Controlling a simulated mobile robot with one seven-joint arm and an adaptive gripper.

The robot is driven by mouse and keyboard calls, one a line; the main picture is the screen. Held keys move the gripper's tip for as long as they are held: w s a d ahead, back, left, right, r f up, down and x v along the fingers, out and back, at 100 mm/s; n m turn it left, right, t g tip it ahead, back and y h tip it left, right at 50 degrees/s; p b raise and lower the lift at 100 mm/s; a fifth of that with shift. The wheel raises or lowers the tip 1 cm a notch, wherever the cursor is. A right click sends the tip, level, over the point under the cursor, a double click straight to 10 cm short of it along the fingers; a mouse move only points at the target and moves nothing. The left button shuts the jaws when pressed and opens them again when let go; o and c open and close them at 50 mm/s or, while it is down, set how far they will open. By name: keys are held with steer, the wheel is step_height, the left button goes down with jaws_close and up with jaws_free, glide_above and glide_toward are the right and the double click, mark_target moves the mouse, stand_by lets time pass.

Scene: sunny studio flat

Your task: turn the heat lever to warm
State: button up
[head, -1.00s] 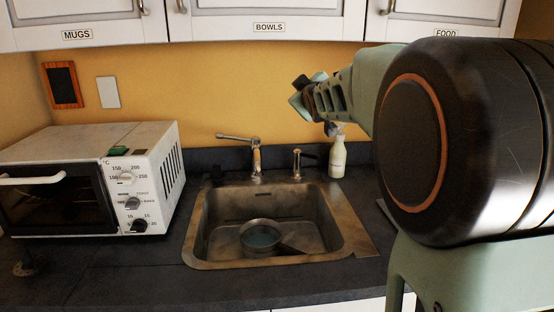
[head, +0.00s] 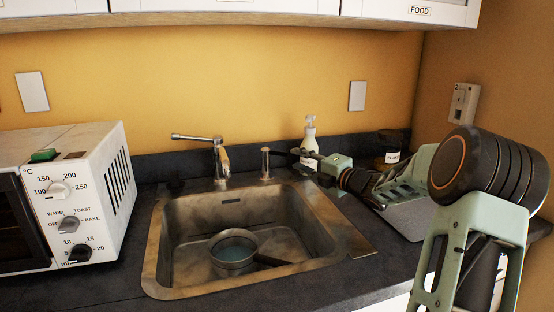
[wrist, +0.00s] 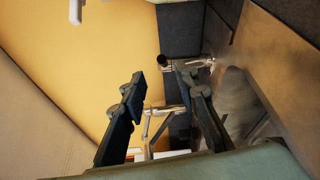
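The white toaster oven (head: 97,150) is cut off at the left of the head view. Its middle grey knob (head: 70,224) has OFF, WARM, TOAST and BAKE marked around it. I cannot read for sure which mark it points to. A temperature knob (head: 58,190) sits above it and a dark timer knob (head: 79,254) below. My gripper (head: 306,158) is in front of the soap bottle, right of the sink and well away from the oven. In the wrist view its two dark fingers (wrist: 158,76) are apart with nothing held between them.
The sink (head: 162,262) holds a pan (head: 234,252). The chrome tap (head: 221,160) and a small dispenser (head: 265,163) stand behind it. The soap bottle (head: 309,135) is close to my gripper. Cabinets (head: 230,8) hang above. A wall switch (head: 463,104) is at right.

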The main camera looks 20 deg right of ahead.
mark_target(285, 155)
steer(key=shift+s+d+f+n+y, duration=0.3)
steer(key=shift+s+f+n+y, duration=0.2)
steer(key=shift+n, duration=0.1)
steer(key=x, duration=1)
steer(key=shift+w+a+r+b, duration=0.1)
steer(key=shift+w+b, duration=0.2)
steer(key=shift+b, duration=0.05)
steer(key=shift+c, duration=0.3)
jaws_close()
